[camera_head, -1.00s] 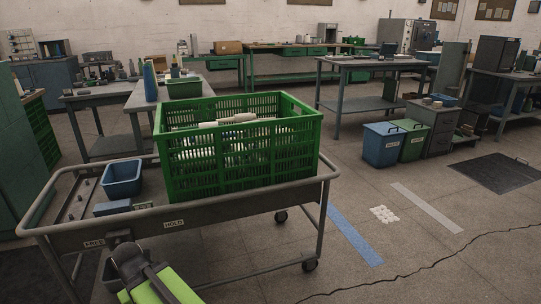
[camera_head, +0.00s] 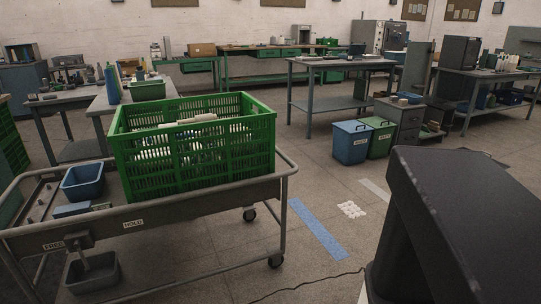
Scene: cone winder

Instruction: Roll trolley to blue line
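The trolley (camera_head: 170,205) stands at left and centre, a grey tubular frame with a rail, casters and labels reading FREE and HOLD. A green crate (camera_head: 190,175) with white cones in it sits on its top. The blue line (camera_head: 318,230) is a strip on the floor just right of the trolley's right-hand casters, with a small gap of bare floor between. My gripper is not in view. A large dark part at lower right (camera_head: 455,235), seemingly my own arm, covers some floor and part of the pale grey line (camera_head: 375,190).
A blue bin (camera_head: 352,142) and a green bin (camera_head: 381,138) stand beyond the blue line, by a grey cabinet (camera_head: 400,118). Workbenches stand behind the trolley.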

